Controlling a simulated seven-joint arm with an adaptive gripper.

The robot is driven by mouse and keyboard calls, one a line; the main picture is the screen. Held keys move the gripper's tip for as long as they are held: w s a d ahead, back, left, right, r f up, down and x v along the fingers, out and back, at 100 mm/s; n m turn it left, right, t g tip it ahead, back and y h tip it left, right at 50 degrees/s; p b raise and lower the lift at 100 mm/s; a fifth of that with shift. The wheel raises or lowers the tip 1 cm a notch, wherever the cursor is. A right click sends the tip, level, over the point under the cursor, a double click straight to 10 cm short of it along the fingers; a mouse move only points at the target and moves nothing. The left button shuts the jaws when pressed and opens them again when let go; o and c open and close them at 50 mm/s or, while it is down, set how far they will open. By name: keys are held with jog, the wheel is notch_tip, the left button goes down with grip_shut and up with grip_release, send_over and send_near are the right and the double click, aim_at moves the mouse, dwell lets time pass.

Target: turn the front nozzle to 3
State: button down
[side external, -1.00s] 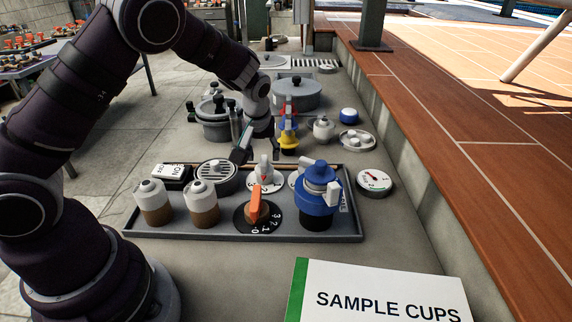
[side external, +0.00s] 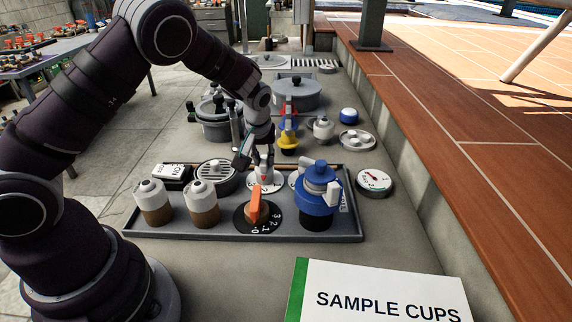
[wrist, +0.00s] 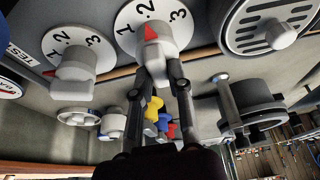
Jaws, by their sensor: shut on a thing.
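A white nozzle knob (wrist: 152,42) with red on it sits on a white dial marked 1, 2 and 3. My gripper (wrist: 160,72) is shut on this knob, one finger on each side, in the wrist view. The number its pointer faces is not clear. In the side view my gripper (side external: 257,160) is at the same knob, behind the orange knob, and partly hides it. A second white knob (wrist: 74,72) on a like dial stands to the left in the wrist view. In the side view, the blue-capped container partly hides that dial.
An orange knob (side external: 255,204) on a black numbered dial stands in front on the grey tray (side external: 165,234). The blue-capped container (side external: 318,192) is close on the right. Two brown-and-white bottles (side external: 202,206) and a round grate (side external: 216,175) are left. A gauge (side external: 373,182) lies outside the tray.

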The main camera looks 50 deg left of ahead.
jog(key=m+h, duration=0.1)
jog(key=m, duration=0.1)
jog(key=m+t+h, duration=0.1)
jog(key=m, duration=0.2)
jog(key=shift+s+a+m, duration=0.1)
jog(key=shift+m, duration=0.2)
jog(key=m+h, duration=0.2)
jog(key=m, duration=0.4)
dwell(0.5)
jog(key=c, duration=1)
grip_release()
jog(key=shift+c, duration=0.2)
jog(key=shift+r, duration=0.1)
